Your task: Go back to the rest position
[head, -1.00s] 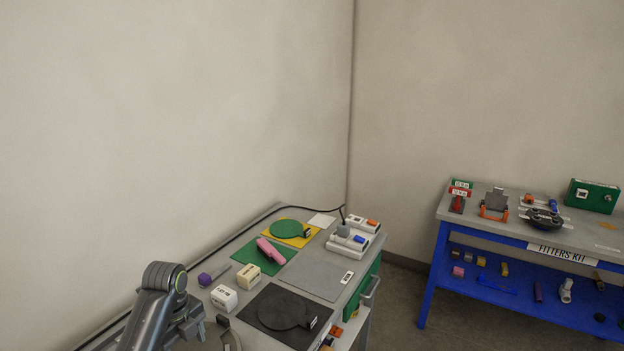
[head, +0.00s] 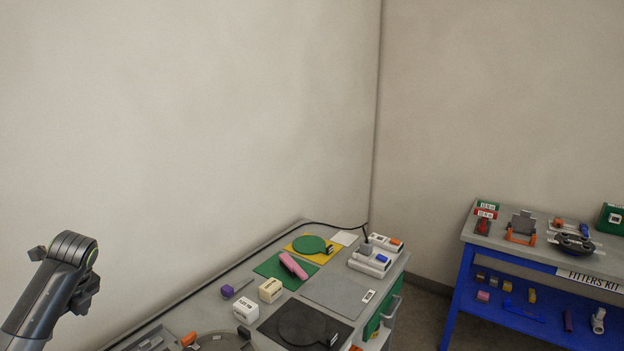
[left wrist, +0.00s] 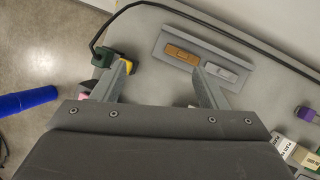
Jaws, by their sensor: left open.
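My left arm comes in at the lower left of the head view, raised beside the wall, and its gripper (head: 85,292) is partly hidden behind the wrist. In the left wrist view the left gripper (left wrist: 164,76) is open, its two dark fingers apart with nothing between them. The grey cart top (head: 335,292) lies to the right of the arm in the head view. My right gripper is not in view.
The cart carries a pink piece (head: 293,265) on a green mat, white blocks (head: 246,311), a purple piece (head: 228,290) and a black mat (head: 272,329). A blue bench (head: 462,285) with tools stands at the right. The air above the cart is clear.

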